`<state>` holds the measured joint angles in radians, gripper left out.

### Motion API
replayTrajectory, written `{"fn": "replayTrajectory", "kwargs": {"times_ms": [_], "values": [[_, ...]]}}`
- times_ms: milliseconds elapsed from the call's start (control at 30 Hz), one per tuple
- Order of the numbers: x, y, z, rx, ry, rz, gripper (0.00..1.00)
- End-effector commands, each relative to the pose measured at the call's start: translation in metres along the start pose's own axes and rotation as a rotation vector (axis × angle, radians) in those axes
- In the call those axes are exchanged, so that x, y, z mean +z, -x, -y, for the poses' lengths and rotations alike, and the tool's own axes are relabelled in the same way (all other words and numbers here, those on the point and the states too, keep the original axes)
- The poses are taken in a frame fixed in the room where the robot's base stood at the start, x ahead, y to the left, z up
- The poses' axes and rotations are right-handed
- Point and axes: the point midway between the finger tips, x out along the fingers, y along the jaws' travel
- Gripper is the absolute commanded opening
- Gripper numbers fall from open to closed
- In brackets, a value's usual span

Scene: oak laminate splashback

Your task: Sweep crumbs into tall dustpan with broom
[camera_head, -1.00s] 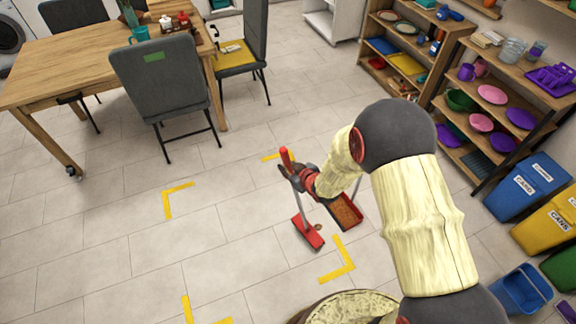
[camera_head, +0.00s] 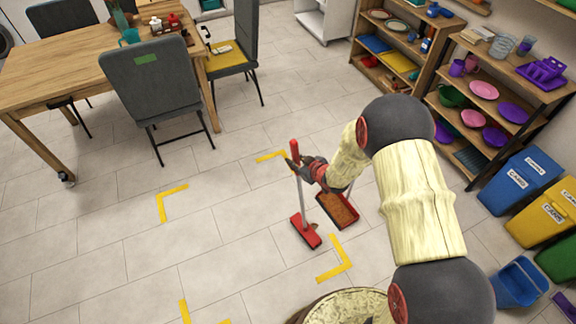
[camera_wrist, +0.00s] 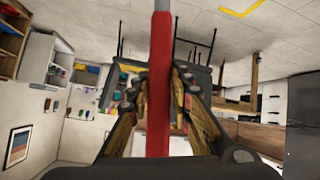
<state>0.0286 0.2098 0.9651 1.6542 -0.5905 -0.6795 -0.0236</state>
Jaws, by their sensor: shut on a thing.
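The broom has a red head (camera_head: 306,231) resting on the floor and a handle standing nearly upright with a red top (camera_head: 294,150). My gripper (camera_head: 297,169) is shut on the broom handle near its upper part. In the wrist view the red handle (camera_wrist: 160,100) runs between my two fingers (camera_wrist: 160,85). The tall dustpan (camera_head: 325,213) is a red tray on the floor just right of the broom head. Brown crumbs (camera_head: 338,208) show in its tray. Its upright handle is partly hidden by my arm. A small brown bit lies by the broom head.
Yellow corner marks (camera_head: 335,262) lie on the tiled floor around the dustpan and broom. A wooden table (camera_head: 80,75) with grey chairs (camera_head: 150,80) stands at upper left. Shelves (camera_head: 455,95) and bins (camera_head: 520,182) line the right.

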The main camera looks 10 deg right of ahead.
Motion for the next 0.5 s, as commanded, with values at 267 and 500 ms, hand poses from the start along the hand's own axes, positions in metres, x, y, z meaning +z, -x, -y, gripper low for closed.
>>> {"fn": "replayTrajectory", "kwargs": {"times_ms": [267,500], "values": [[0.017,-0.004,-0.045,-0.003,-0.001,0.016,0.0],[0.024,-0.008,-0.08,-0.005,-0.001,0.018,0.0]]}}
